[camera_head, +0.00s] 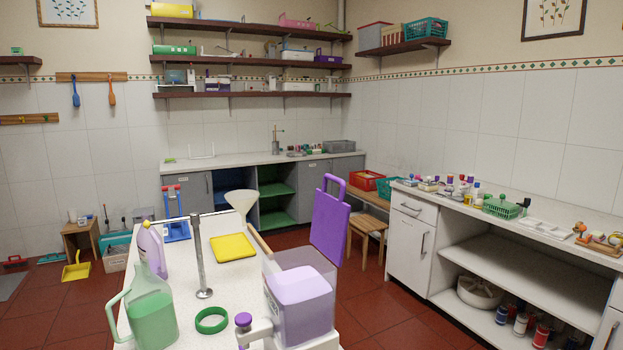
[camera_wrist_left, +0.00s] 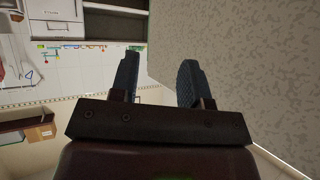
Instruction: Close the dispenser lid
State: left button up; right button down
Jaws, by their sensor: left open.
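The dispenser (camera_head: 303,298) stands at the front right of the white worktop in the head view. It is a clear container with pale purple contents and a purple-knobbed tap at its front left. Its purple lid (camera_head: 329,232) is open and stands roughly upright at the container's far right edge, with a loop handle at its top. My left gripper (camera_wrist_left: 158,82) shows only in the left wrist view. Its two dark fingers are apart, with nothing between them. The dispenser and lid cannot be made out in that view. My right gripper is in neither view.
Left of the dispenser are a green ring (camera_head: 211,321), a metal post (camera_head: 198,258) and a jug of green liquid (camera_head: 151,312). A speckled surface (camera_wrist_left: 240,70) fills the wrist view's right side.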

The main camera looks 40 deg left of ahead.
aim_at(331, 215)
jog(key=i+l+u, duration=0.15)
jog(key=u, duration=0.2)
jog(key=i+l+u, duration=0.1)
jog(key=u, duration=0.3)
jog(key=l+u, duration=0.35)
jog(key=i+l+u, duration=0.2)
jog(key=u, duration=0.3)
jog(key=i+l+u, duration=0.1)
jog(key=l+u, duration=0.35)
jog(key=j, duration=0.1)
